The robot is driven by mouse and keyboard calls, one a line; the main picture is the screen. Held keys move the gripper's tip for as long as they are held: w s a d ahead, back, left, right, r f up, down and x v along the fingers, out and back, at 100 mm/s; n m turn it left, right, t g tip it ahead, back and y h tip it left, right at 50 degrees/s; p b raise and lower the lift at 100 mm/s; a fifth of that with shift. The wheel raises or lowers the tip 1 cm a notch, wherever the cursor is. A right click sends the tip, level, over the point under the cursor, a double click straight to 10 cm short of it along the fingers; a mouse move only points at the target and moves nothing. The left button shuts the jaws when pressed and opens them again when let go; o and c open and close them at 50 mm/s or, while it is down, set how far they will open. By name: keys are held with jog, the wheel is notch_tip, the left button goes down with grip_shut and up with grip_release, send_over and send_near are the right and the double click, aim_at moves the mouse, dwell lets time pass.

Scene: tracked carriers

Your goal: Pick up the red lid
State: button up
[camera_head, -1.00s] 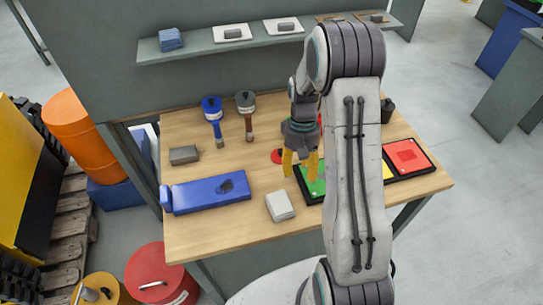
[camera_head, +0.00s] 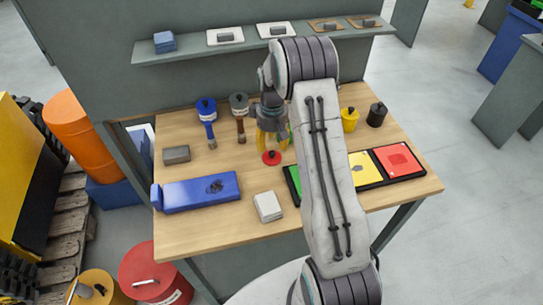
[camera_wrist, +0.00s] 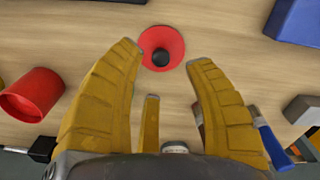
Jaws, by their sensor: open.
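The red lid (camera_head: 271,158), a small round disc with a dark knob, lies on the wooden table in the head view. In the wrist view the red lid (camera_wrist: 176,41) shows its black knob just beyond the fingertips and roughly centred between them. My gripper (camera_head: 272,146) points down over the lid's far side, with its yellow fingers apart. In the wrist view my gripper (camera_wrist: 163,55) is open, with nothing between the fingers. I cannot tell the exact height of the fingertips above the lid.
A red container (camera_wrist: 32,94) shows at left in the wrist view. A blue block (camera_head: 200,193), white block (camera_head: 267,206) and coloured tray (camera_head: 398,160) lie nearer. A shelf (camera_head: 190,52) spans behind.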

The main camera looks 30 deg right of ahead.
aim_at(272, 153)
jog(key=shift+f+p, duration=0.45)
jog(key=shift+f, duration=1.85)
grip_shut()
